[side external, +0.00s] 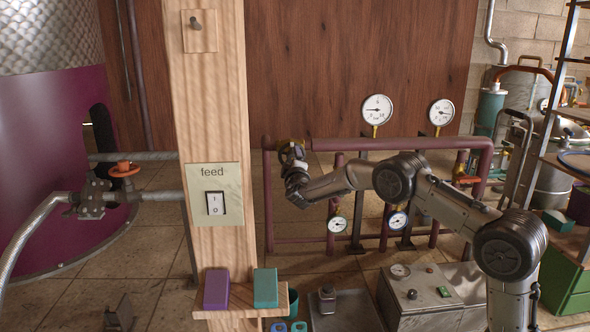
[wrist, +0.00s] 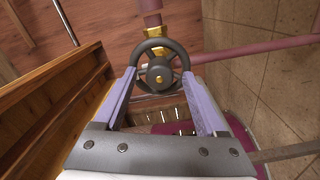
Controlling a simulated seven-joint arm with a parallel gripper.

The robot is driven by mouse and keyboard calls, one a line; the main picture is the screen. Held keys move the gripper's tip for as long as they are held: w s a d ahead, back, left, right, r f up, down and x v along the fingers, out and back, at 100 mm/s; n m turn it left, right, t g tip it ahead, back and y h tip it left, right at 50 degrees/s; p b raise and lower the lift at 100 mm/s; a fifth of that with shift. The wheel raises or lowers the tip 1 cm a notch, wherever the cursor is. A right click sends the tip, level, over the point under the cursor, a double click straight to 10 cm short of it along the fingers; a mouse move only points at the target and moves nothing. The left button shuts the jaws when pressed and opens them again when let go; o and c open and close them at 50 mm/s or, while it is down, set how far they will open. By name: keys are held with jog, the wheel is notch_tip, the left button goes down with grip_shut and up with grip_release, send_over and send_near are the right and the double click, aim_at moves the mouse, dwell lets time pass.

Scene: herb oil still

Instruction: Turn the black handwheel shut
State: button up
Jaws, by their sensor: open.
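I cannot tell whether the fingers touch the rim. In the side view the handwheel (side external: 291,151) is at the left end of the upper maroon pipe, partly hidden by my gripper (side external: 293,168).
A wooden post (side external: 208,110) with a feed switch (side external: 215,203) stands left of the handwheel. Gauges (side external: 377,109) rise from the maroon pipe (side external: 370,144). A metal box (side external: 420,290) stands below my arm. In the wrist view, a wooden structure (wrist: 60,100) is close on the left.

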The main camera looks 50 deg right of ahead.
jog(key=v, duration=1.3)
jog(key=shift+a+r, duration=0.1)
dwell(1.0)
